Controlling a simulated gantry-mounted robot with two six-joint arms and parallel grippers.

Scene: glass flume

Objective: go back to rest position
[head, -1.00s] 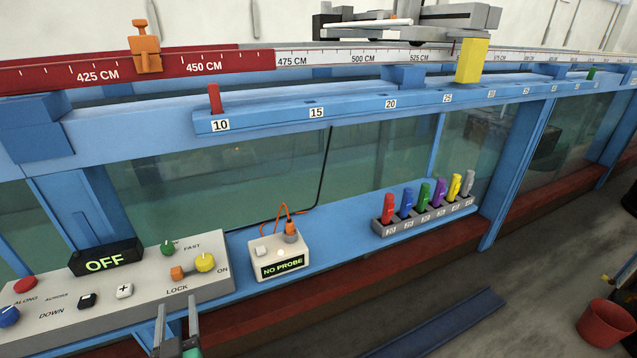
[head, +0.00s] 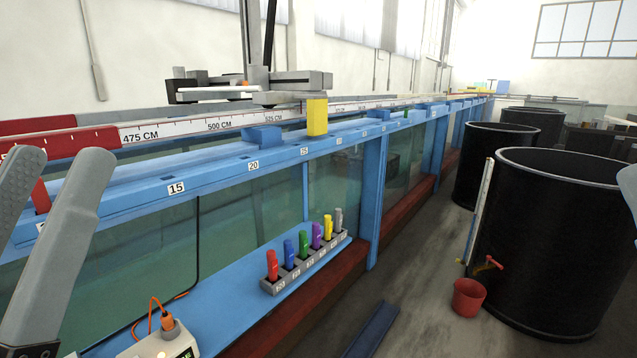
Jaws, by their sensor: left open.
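My left gripper (head: 55,165) is close to the camera at the left edge of the head view. Its two grey fingers point up and stand apart, with nothing held between them. They overlap the left end of the blue flume rail (head: 215,172) in the picture, in front of the red peg (head: 40,197). At the right edge, a cut-off grey piece with a bit of green below it may be part of my right gripper; its jaws cannot be made out.
The pen rack (head: 270,288) holds several coloured pens on the blue ledge. The probe box (head: 148,347) is cut off at the bottom. A carriage with a yellow block (head: 317,117) sits on the rail. Black tanks (head: 560,240) and a red bucket (head: 468,297) stand at right.

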